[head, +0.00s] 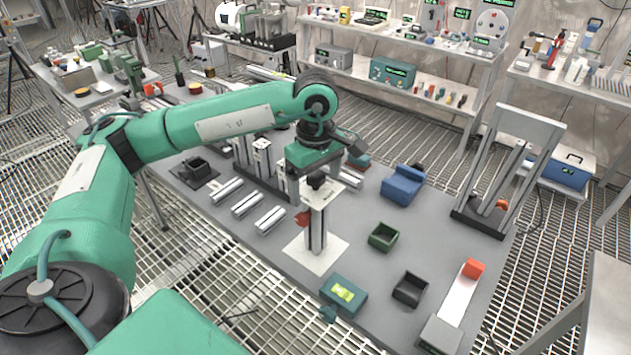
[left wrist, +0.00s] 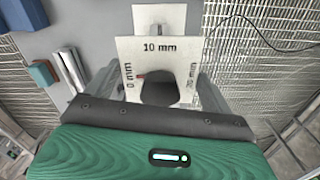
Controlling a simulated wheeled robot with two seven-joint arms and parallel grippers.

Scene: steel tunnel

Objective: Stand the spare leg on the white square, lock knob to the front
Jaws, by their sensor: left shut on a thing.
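My right gripper is out of view.
Near the square stand a teal box (head: 343,294) with a lit display, a green bin (head: 383,236) and a black bin (head: 410,289). Silver profiles (head: 247,204) lie at left. A blue block (head: 403,185) and an upright frame (head: 500,170) stand at right.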

